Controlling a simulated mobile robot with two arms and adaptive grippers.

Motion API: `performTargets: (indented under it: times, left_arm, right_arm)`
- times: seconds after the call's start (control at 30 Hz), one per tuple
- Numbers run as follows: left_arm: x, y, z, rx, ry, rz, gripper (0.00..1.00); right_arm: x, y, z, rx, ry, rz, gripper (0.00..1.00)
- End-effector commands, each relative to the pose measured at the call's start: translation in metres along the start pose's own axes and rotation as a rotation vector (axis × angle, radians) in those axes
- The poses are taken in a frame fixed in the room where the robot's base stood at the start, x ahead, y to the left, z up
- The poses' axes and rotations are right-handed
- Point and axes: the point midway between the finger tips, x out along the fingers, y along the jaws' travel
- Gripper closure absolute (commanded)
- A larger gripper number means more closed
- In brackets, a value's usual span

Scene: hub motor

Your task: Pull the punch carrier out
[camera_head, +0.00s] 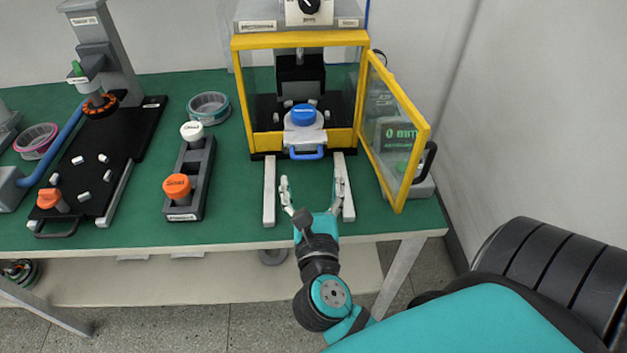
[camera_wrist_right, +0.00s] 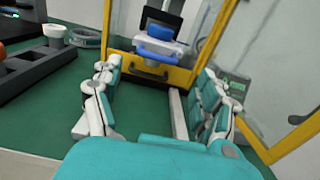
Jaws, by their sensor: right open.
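The punch carrier (camera_head: 305,136) is a light grey slide with a blue handle (camera_head: 307,153) at its front and a blue-topped round punch (camera_head: 303,114) on it. It sits in the opening of the yellow-framed press (camera_head: 244,100). The press door (camera_head: 398,130) stands open to the right. My right gripper (camera_head: 313,186) is open and empty, in front of the handle and apart from it, between two grey rails. My left gripper is not in view.
Two light grey rails, left (camera_head: 269,190) and right (camera_head: 344,186), run forward from the press. A dark holder (camera_head: 188,180) with a white-topped and an orange-topped punch stands to the left. A black fixture (camera_head: 92,165) stands farther left. The green table (camera_head: 235,215) is clear between holder and rails.

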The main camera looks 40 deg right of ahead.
Motion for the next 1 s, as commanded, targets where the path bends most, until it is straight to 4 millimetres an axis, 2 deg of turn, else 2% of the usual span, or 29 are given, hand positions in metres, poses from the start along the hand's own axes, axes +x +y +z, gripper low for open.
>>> performTargets:
  times: [0.1, 0.3, 0.9, 1.0]
  left_arm:
    - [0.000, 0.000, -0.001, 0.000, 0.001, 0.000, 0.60]
    - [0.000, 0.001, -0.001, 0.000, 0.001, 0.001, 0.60]
    - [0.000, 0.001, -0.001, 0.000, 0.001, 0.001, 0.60]
    - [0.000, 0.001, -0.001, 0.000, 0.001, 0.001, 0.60]
  right_arm:
    - [-0.023, -0.001, -0.001, -0.001, 0.005, 0.000, 0.24]
    - [-0.044, -0.001, -0.001, -0.001, 0.002, -0.001, 0.24]
    - [-0.047, -0.001, 0.000, -0.001, -0.002, -0.001, 0.24]
    - [-0.046, 0.004, 0.008, -0.042, -0.038, 0.028, 0.24]
